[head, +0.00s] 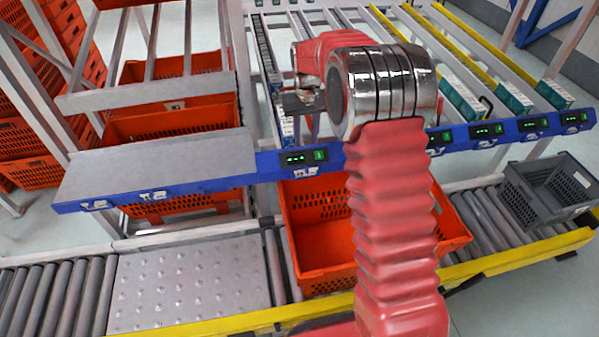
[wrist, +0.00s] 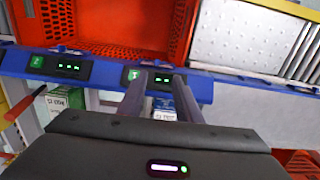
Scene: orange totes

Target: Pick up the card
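My gripper (wrist: 164,78) shows in the wrist view as two grey fingers with a clear gap between them. A small blue and white box (wrist: 163,106) shows in this gap, beyond the fingers; I see no contact. A green and white box (wrist: 62,106) stands to the left of the fingers. I cannot tell for sure which item is the card.
A blue rail (head: 300,158) with green displays runs along the rack front. Below it, an orange tote (head: 318,270) and a grey crate (head: 548,190) sit on the roller conveyor (head: 480,225). Boxes (head: 462,98) stand in right lanes. Orange totes (head: 75,50) are stacked left.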

